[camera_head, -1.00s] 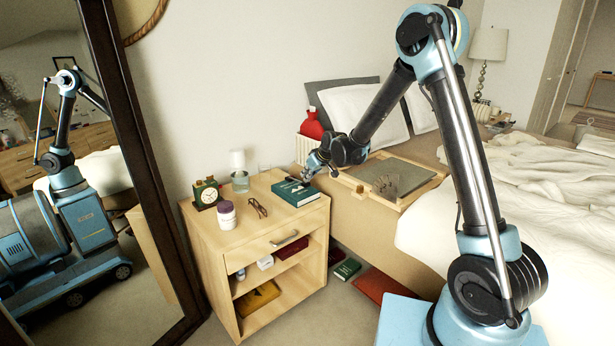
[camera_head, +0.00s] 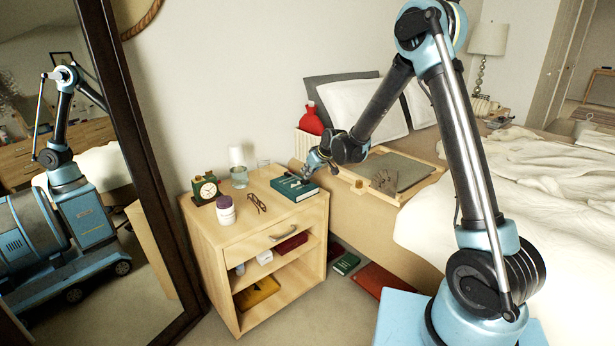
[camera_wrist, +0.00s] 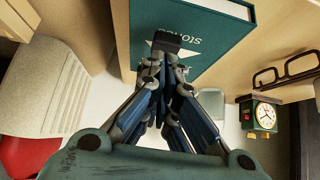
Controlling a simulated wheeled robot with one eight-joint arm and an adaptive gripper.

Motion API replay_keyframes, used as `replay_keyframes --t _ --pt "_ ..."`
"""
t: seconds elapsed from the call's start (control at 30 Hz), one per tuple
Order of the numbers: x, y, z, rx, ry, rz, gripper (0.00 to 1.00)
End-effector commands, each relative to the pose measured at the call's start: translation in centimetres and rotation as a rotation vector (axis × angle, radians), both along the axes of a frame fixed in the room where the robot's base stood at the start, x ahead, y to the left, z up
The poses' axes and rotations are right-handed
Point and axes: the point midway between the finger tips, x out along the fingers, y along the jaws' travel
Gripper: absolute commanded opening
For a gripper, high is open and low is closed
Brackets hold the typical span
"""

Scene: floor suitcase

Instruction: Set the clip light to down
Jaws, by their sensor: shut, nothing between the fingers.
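A teal book (camera_head: 312,192) lies on top of the wooden nightstand. Its cover also fills the top of the wrist view (camera_wrist: 215,65). A small dark and pale shape (camera_head: 291,181) on the book may be the clip light; its setting is too small to tell. My gripper (camera_head: 308,177) is at the book's back right part, close to that shape. In the wrist view my gripper (camera_wrist: 178,45) is shut and empty, its dark tips over the cover, with a pale patch partly hidden behind them. Whether it touches anything I cannot tell.
The bed with a tray (camera_head: 425,172) is at right, a mirror at left.

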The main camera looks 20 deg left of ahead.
Motion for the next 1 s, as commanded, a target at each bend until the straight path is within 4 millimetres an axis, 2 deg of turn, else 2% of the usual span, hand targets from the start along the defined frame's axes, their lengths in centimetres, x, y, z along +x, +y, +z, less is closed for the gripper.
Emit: replay_keyframes --t 0.37,0.47,0.6,1.0 --pt "0.1 0.0 1.3 0.0 0.001 -0.001 0.0" --pt "0.1 -0.2 2.3 0.0 0.0 -0.002 0.0" --pt "0.2 -0.2 4.7 0.001 0.001 -0.003 0.0" --pt "-1.8 -3.8 8.7 0.001 0.001 -0.003 0.0"
